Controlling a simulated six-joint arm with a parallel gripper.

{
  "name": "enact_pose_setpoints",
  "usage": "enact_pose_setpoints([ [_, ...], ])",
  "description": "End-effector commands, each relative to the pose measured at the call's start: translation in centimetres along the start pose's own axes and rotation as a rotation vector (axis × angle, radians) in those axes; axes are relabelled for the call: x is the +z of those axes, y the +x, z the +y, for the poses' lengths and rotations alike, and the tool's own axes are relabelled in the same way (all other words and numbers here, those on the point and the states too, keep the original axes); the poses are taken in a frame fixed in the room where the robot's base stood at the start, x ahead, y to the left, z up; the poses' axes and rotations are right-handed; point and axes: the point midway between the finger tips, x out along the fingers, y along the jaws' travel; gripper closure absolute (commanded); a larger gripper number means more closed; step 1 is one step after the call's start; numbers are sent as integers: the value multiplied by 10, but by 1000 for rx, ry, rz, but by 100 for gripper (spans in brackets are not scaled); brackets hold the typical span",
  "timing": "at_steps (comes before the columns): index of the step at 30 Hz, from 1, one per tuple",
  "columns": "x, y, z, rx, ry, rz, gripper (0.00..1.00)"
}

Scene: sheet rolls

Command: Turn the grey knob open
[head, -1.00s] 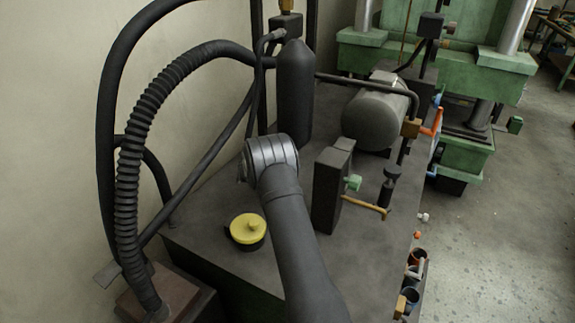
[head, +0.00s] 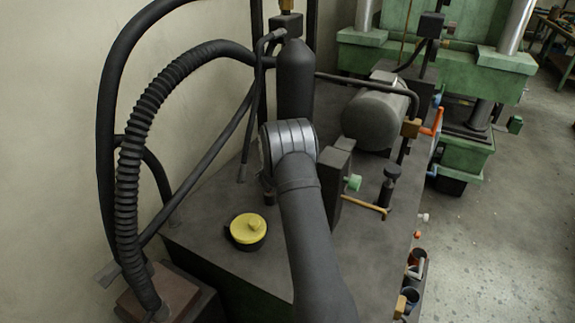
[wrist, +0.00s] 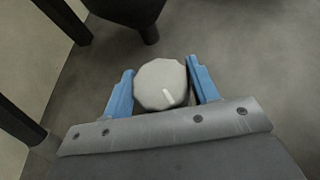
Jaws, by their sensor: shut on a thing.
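The grey knob (wrist: 158,85) shows in the wrist view as a many-sided light grey cap. A pale pointer line on its face runs slanting, toward the lower right of the cap. My gripper (wrist: 161,68) has two blue fingers, one at each side of the knob, shut on it. The left finger shows a thin gap or shadow along the knob's edge. In the head view my arm covers the knob and the fingers.
A dark cylinder (head: 296,82) stands behind my wrist. A dark block with a green knob (head: 353,182) and a brass lever (head: 366,206) stand to the right. A yellow cap (head: 248,228) sits at left on the bench top (head: 215,200). Black hoses (head: 135,150) run at far left.

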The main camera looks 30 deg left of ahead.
Motion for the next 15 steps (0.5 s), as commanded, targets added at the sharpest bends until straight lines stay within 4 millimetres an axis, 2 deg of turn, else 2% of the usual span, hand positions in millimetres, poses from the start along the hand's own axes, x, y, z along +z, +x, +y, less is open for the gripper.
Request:
enact_pose_setpoints([
  [15, 1, 0, -1, 228, -94, -1, 69],
])
